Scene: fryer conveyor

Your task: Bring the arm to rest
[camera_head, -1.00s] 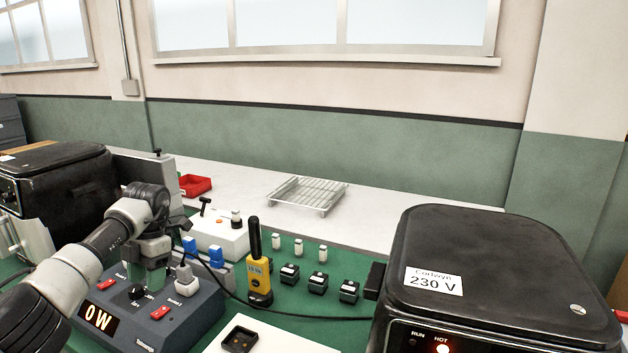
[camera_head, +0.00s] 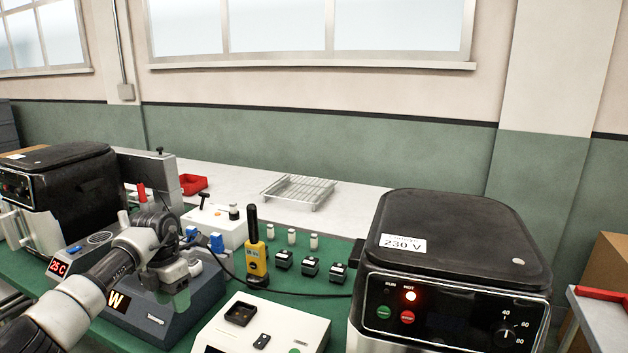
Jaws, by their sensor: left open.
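My left arm (camera_head: 95,285) comes in from the lower left. Its left gripper (camera_head: 178,296) is open and points down over the dark blue-grey power meter box (camera_head: 195,300). The gripper hides part of the box and its display, of which a "W" shows. I cannot tell whether the fingers touch the box. Nothing shows between the fingers. My right gripper is not in view.
A black fryer marked 230 V (camera_head: 455,240) stands at right with a red lamp lit, another fryer (camera_head: 70,190) at left. A wire rack (camera_head: 300,190) sits behind.

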